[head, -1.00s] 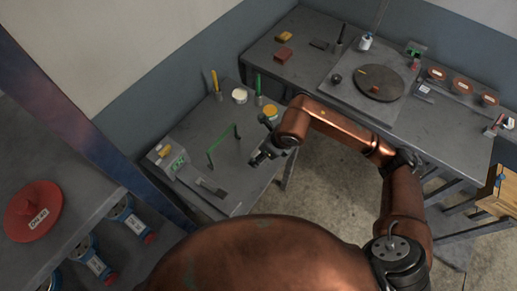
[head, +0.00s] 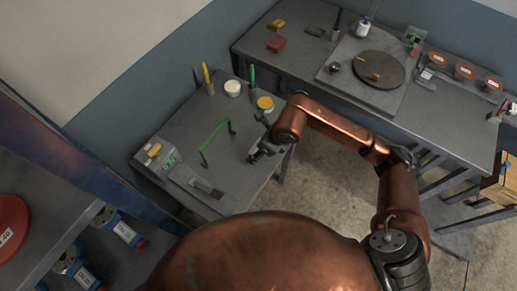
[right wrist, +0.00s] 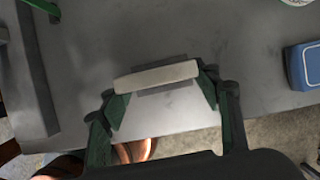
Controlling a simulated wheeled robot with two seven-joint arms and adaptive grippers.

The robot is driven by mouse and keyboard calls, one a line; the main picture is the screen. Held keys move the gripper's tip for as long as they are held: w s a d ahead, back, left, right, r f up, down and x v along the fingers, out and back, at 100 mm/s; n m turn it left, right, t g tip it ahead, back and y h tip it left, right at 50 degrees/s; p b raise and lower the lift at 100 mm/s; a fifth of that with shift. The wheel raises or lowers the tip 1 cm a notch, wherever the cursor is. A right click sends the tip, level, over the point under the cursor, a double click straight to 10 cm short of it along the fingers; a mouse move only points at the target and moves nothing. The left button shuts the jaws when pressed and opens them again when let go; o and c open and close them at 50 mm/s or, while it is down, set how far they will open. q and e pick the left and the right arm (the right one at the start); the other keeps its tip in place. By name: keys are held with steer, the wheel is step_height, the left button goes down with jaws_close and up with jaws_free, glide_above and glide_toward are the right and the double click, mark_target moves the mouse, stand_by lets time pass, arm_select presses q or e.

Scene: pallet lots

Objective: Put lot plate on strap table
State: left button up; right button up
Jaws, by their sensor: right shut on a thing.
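My right gripper (head: 257,155) is over the right part of the small grey table (head: 190,122), which I take for the strap table. In the right wrist view the same gripper (right wrist: 160,88) is shut on a pale flat bar, seemingly the lot plate (right wrist: 155,76), with one green finger at each end. A dark shadow lies on the grey surface (right wrist: 90,50) just beside the plate; I cannot tell whether the plate touches it. In the head view the plate is too small to make out. My left gripper is not in view.
A green handle-shaped frame (head: 213,136) and a grey device with a green display (head: 158,154) are on the small table, with pens and round tins behind. A long bench (head: 450,125) with a dark turntable (head: 378,70) stands right. A blue box (right wrist: 304,66) shows in the wrist view.

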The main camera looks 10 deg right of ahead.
steer(key=o, duration=1.2)
steer(key=shift+d+f, duration=0.1)
steer(key=shift+r, duration=0.3)
steer(key=p+v, duration=0.2)
steer(key=v, duration=0.9)
steer(key=shift+s+r, duration=0.15)
steer(key=shift+r, duration=0.2)
